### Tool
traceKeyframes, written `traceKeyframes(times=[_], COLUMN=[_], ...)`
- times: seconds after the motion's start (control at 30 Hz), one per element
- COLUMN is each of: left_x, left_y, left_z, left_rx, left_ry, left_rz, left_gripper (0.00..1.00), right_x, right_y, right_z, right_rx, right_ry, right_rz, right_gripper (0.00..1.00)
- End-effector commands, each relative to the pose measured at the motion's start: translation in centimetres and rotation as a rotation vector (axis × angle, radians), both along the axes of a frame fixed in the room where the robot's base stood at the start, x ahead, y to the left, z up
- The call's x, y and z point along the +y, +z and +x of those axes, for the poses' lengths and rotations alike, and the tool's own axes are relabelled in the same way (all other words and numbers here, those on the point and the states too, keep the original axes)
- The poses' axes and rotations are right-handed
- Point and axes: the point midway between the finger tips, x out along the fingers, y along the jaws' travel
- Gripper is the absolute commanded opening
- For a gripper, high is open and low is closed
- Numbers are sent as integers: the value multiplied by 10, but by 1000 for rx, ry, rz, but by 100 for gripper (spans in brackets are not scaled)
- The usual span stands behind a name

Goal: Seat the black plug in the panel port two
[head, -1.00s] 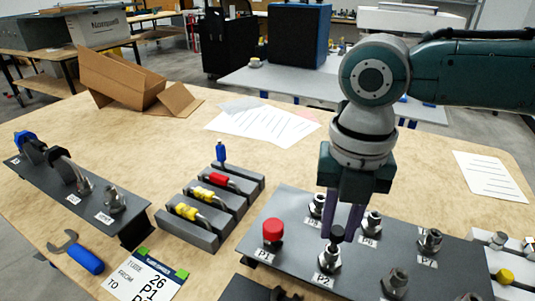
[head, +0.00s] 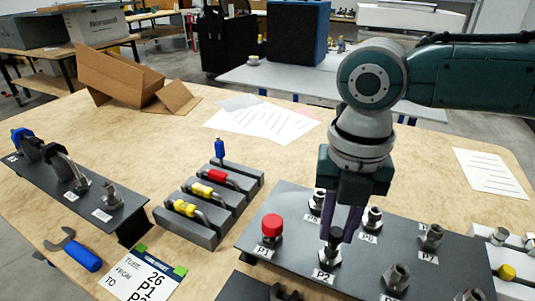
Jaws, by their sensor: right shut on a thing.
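The dark panel (head: 300,262) lies at the lower right with several metal ports. The black plug (head: 336,234) is between the fingertips of my right gripper (head: 343,232), which is shut on it. The plug is right at the top of the port labelled P2 (head: 328,258), upright and in line with it. The fingers partly hide it, so I cannot tell how deep it sits. My left gripper is not in view.
A red cap (head: 272,225) stands on port P1, close to the left of P2. Other bare ports, such as P7 (head: 431,237), surround the gripper. A grey rack (head: 212,205) with red and yellow plugs stands left of the panel. A wrench (head: 75,250) lies further left.

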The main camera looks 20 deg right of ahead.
Motion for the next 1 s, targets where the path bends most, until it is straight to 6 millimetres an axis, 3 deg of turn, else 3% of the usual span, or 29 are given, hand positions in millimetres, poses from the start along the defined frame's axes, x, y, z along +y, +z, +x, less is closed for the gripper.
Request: traceKeyframes(times=[0.27,0.3,0.6,0.87,1.0], left_x=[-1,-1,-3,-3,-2], left_y=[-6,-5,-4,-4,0], left_z=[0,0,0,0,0], left_rx=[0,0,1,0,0], left_ry=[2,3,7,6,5], left_rz=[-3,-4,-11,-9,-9], left_gripper=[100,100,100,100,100], right_x=[0,0,0,0,0], right_y=[-8,-7,-7,-5,12], right_z=[0,0,0,0,1], right_rx=[0,0,0,-1,-3], right_ry=[0,0,0,0,1], right_rz=[0,0,0,1,1], right_gripper=[0,29,61,61,61])
